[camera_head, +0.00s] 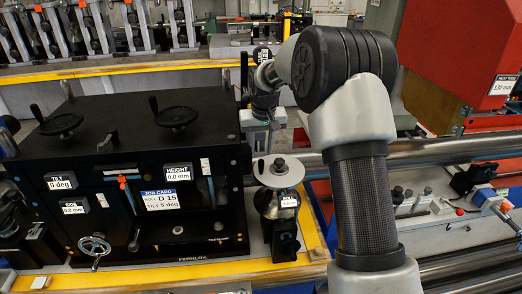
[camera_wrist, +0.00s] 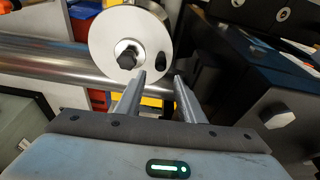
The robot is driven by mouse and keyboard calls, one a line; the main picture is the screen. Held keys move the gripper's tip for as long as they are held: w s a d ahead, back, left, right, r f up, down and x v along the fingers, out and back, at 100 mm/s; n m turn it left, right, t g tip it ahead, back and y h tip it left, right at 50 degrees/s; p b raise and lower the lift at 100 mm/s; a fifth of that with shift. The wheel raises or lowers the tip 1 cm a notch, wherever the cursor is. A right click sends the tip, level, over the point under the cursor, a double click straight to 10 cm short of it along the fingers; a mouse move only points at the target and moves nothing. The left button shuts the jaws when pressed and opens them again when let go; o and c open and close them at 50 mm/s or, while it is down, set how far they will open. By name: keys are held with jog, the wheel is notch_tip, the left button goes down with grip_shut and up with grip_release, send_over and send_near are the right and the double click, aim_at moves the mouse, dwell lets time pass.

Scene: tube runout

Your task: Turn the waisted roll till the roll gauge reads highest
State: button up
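What looks like the waisted roll (camera_head: 268,203) is a dark, shiny body on a small stand right of the black cabinet, under a pale round disc (camera_head: 279,173) with a central nut. My gripper (camera_head: 262,110) is above and behind the disc. In the wrist view its fingers (camera_wrist: 159,80) are apart and empty, near the disc's lower edge.
The black cabinet (camera_head: 110,130) has a tilt readout (camera_head: 61,181) at 0 deg, a height readout (camera_head: 178,170) at 0.0 mm and a job card (camera_head: 166,199) reading D 15, tilt 5 deg. A steel tube (camera_head: 440,150) runs at the right. A red machine (camera_head: 470,60) stands behind.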

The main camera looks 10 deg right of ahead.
aim_at(261, 160)
jog(key=shift+r, duration=0.65)
jog(key=shift+c, duration=0.4)
notch_tip(261, 160, up, 3)
jog(key=s+n, duration=0.2)
jog(key=s, duration=0.1)
jog(key=shift+w+b+x, duration=0.2)
jog(key=shift+b+x, duration=1.15)
jog(key=shift+x, duration=1)
jog(key=shift+w+b+x, duration=0.15)
jog(key=shift+b+x, duration=1.15)
jog(key=shift+x, duration=1.1)
jog(key=shift+d, duration=0.2)
grip_shut()
